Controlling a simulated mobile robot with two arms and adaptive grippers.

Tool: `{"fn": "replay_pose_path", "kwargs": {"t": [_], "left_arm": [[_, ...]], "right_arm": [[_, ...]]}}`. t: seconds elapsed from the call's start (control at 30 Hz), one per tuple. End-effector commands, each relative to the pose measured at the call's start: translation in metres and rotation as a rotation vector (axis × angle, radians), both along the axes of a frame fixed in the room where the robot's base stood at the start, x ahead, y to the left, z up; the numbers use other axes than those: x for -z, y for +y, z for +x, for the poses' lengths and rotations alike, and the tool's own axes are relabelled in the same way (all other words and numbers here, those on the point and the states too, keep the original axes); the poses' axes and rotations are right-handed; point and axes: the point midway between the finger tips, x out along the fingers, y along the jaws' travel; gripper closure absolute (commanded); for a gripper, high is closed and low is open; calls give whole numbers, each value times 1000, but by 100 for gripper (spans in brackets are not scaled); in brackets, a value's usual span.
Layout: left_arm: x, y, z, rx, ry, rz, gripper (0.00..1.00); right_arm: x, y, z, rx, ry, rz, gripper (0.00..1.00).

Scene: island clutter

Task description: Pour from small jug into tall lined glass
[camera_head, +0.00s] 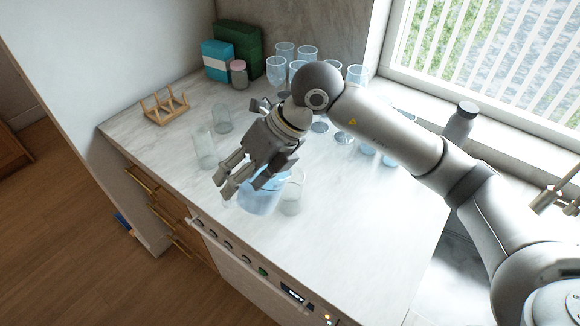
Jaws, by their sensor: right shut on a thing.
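My right gripper (229,186) reaches over the worktop from the right, its fingers at the upper rim of a pale blue clear vessel (258,203), which looks like the small jug. It is shut on this jug, though the grip itself is partly hidden by the fingers. A clear glass (292,198) stands just right of the jug, close to it or touching. Another clear, taller glass (203,149) stands to the left of the gripper, with a shorter one (222,119) behind it. I cannot make out lines on any glass. My left gripper is out of view.
Several stemmed glasses (276,72) stand at the back, partly behind my arm. A wooden rack (164,107), a pink-lidded jar (239,76), a blue box (216,58) and a green box (240,43) are at the back left. A grey bottle (461,122) stands near the window. The front right worktop is clear.

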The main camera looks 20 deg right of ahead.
Motion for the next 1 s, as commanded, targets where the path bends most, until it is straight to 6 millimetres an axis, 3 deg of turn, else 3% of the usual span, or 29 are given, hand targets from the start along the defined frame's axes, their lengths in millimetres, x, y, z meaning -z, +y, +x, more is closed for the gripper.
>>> {"fn": "replay_pose_path", "kwargs": {"t": [0.2, 0.8, 1.0], "left_arm": [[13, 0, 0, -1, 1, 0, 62], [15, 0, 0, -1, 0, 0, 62], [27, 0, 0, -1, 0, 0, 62]], "right_arm": [[0, -12, 7, 6, 43, 81, 94], [-4, -15, 9, 2, 62, 118, 94], [-2, -24, 14, 7, 102, 184, 94]]}}
